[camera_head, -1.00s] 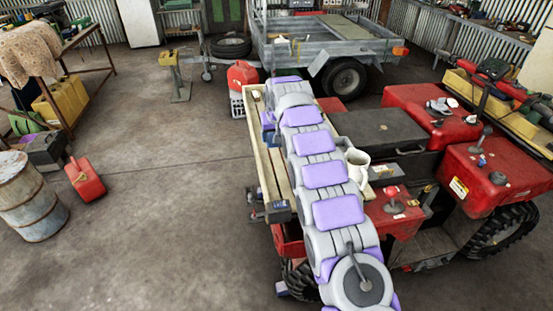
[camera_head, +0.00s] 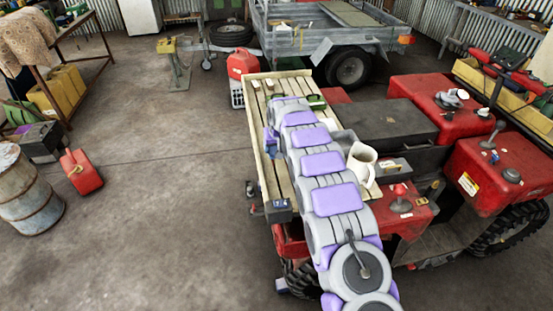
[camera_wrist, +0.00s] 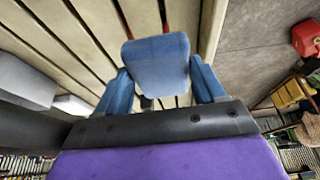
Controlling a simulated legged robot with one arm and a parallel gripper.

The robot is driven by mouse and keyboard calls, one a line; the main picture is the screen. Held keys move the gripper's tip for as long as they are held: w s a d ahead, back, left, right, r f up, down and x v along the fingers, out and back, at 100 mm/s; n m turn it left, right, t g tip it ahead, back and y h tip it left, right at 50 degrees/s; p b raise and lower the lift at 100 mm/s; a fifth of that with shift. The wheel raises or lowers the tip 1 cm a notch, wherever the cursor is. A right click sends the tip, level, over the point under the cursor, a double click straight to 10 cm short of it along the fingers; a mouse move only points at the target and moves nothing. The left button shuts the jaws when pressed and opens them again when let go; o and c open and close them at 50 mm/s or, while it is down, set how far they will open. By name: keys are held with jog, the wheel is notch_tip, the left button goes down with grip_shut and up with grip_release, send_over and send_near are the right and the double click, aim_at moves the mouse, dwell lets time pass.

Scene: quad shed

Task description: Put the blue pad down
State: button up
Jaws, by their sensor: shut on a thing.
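The blue pad (camera_wrist: 157,65) shows in the wrist view, a rounded block between the two blue fingers of my gripper (camera_wrist: 162,85). My gripper is shut on it. Behind the pad are the pale wooden slats of a rack (camera_wrist: 85,40); I cannot tell whether the pad touches them. In the head view my gripper is mostly hidden by my arm. A small blue part (camera_head: 268,139) shows at the arm's left side, over the slatted rack (camera_head: 254,105); I cannot tell whether it is finger or pad.
Small green things (camera_head: 316,102) lie on the rack's far part. Red quad bodywork (camera_head: 490,170) is to the right. A red fuel can (camera_head: 242,64) stands beyond the rack's far left corner. Open floor (camera_head: 150,170) lies left.

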aim_at(277, 163)
notch_tip(277, 163, down, 5)
jog(key=shift+b, duration=0.5)
jog(key=shift+r, duration=0.1)
jog(key=o, duration=1.1)
jog(key=shift+s+r+p, duration=0.2)
jog(key=shift+r+p, duration=0.25)
jog(key=shift+r, duration=0.25)
jog(key=shift+s+d+f, duration=0.1)
jog(key=shift+s+d, duration=0.05)
jog(key=shift+s, duration=0.3)
jog(key=shift+s+d+f, duration=0.1)
jog(key=shift+s+d, duration=0.05)
jog(key=shift+s, duration=0.3)
jog(key=shift+s+d+p, duration=0.25)
jog(key=shift+s+d, duration=0.2)
jog(key=shift+s, duration=1.15)
jog(key=shift+s+d+p, duration=0.3)
jog(key=shift+s+d, duration=0.2)
jog(key=shift+s, duration=1.15)
jog(key=shift+s+d+p, duration=0.25)
jog(key=shift+s+d, duration=0.2)
jog(key=shift+s, duration=1.15)
